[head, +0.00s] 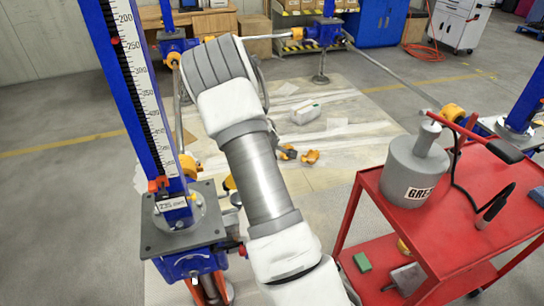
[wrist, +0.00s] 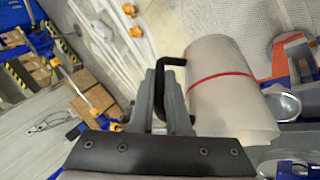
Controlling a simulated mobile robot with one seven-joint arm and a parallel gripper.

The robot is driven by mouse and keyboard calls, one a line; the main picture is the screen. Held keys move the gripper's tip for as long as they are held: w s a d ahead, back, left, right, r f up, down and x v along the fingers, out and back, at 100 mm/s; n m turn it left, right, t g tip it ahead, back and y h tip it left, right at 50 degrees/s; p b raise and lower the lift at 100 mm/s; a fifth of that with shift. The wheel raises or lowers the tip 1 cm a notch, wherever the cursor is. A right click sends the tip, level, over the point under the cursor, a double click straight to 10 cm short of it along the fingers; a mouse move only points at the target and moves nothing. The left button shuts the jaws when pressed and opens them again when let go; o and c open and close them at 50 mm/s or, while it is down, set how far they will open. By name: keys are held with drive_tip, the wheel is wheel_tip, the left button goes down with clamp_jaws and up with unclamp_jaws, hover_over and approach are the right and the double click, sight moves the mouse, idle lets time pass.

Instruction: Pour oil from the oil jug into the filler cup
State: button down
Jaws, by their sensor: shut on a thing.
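The oil jug (wrist: 228,105) is a pale cylinder with a red line around it and a black handle (wrist: 158,78). My gripper (wrist: 161,83) is shut on that handle in the wrist view. A shiny metal cup (wrist: 285,106), which looks like the filler cup, is just right of the jug, beside blue parts; its lower left is partly hidden by the jug. I cannot tell whether jug and cup touch, or whether oil flows. In the head view my arm hides the gripper and the jug.
A blue screw jack with a height scale (head: 135,80) stands left of my arm, on a grey plate (head: 160,235). A red cart (head: 420,240) with a grey grease can (head: 412,172) stands at the right. Shafts link other jacks behind. A white bottle (head: 306,113) lies on the floor sheet.

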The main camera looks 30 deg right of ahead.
drive_tip(key=shift+a+r+h+b, duration=0.35)
drive_tip(key=shift+r+h+b, duration=0.15)
drive_tip(key=shift+b, duration=0.45)
drive_tip(key=shift+s+a+r+n+t+h+b, duration=0.1)
drive_tip(key=shift+a+r+n+t+h+b, duration=0.15)
drive_tip(key=shift+r+h+b, duration=0.25)
drive_tip(key=shift+a+r+n+t+h+b, duration=0.15)
drive_tip(key=shift+a+r+h+b, duration=0.15)
drive_tip(key=shift+r+b, duration=0.3)
drive_tip(key=shift+s+a+r+h+b, duration=0.1)
drive_tip(key=shift+a+r+h+b, duration=0.2)
drive_tip(key=shift+r+h+b, duration=0.15)
drive_tip(key=shift+a+r+h+b, duration=0.25)
drive_tip(key=shift+r+h+b, duration=0.05)
drive_tip(key=shift+r+h, duration=0.2)
drive_tip(key=shift+r, duration=0.1)
drive_tip(key=shift+a+r+t+h+b, duration=0.25)
drive_tip(key=shift+a+r+t+b, duration=0.05)
drive_tip(key=shift+r+b, duration=0.1)
drive_tip(key=shift+a+r+n+b, duration=0.15)
drive_tip(key=shift+a+n+b, duration=0.15)
drive_tip(key=shift+b, duration=0.1)
drive_tip(key=shift+h, duration=0.3)
drive_tip(key=shift+s+a+r+h+b, duration=0.15)
drive_tip(key=shift+a+r+h+b, duration=0.3)
drive_tip(key=shift+b, duration=0.3)
drive_tip(key=shift+r+t, duration=0.1)
drive_tip(key=shift+t, duration=0.2)
